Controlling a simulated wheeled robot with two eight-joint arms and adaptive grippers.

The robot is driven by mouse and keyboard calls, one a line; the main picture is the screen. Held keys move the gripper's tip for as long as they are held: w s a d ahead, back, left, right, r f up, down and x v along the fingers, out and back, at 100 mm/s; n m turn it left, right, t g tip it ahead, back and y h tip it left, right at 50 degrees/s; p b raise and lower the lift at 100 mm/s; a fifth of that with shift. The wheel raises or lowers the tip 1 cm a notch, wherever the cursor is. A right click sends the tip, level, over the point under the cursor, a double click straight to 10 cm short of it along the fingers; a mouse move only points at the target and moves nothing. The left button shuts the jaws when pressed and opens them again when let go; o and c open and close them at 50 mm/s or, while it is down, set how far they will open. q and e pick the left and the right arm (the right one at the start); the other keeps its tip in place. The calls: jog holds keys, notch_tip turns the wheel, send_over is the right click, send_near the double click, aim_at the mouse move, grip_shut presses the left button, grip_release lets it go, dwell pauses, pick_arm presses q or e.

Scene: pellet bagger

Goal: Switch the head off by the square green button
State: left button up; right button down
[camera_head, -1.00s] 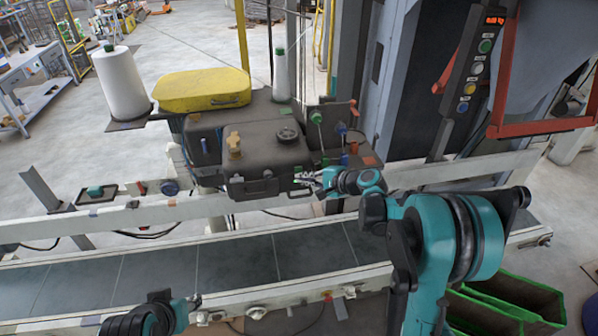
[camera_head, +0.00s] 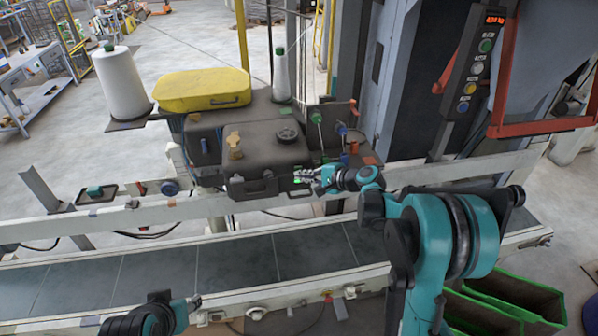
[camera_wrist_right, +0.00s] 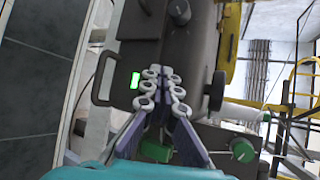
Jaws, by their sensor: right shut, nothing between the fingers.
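The square green button (camera_wrist_right: 135,80) glows bright green on the front of the dark machine head (camera_head: 250,186). In the head view only a small bit of green shows beside the fingertips. My right gripper (camera_head: 304,175) is shut and empty at the front of the head, close to the button. In the right wrist view its fingertips (camera_wrist_right: 162,78) lie just to the right of the button; whether they touch the housing I cannot tell. My left gripper (camera_head: 192,303) is low at the bottom of the head view, largely out of sight, its opening unclear.
A conveyor (camera_head: 235,262) with a pale rail runs below the head. A yellow cover (camera_head: 203,90) and a white thread cone (camera_head: 120,83) stand above and left. Threaded posts with coloured knobs (camera_head: 341,128) are right of the head. A button panel (camera_head: 474,75) hangs upper right.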

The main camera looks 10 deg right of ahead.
jog(key=shift+w, duration=0.35)
dwell(0.3)
jog(key=shift+s, duration=0.95)
jog(key=shift+s, duration=0.1)
jog(key=s+b, duration=0.1)
jog(key=s, duration=0.4)
jog(key=shift+s, duration=0.4)
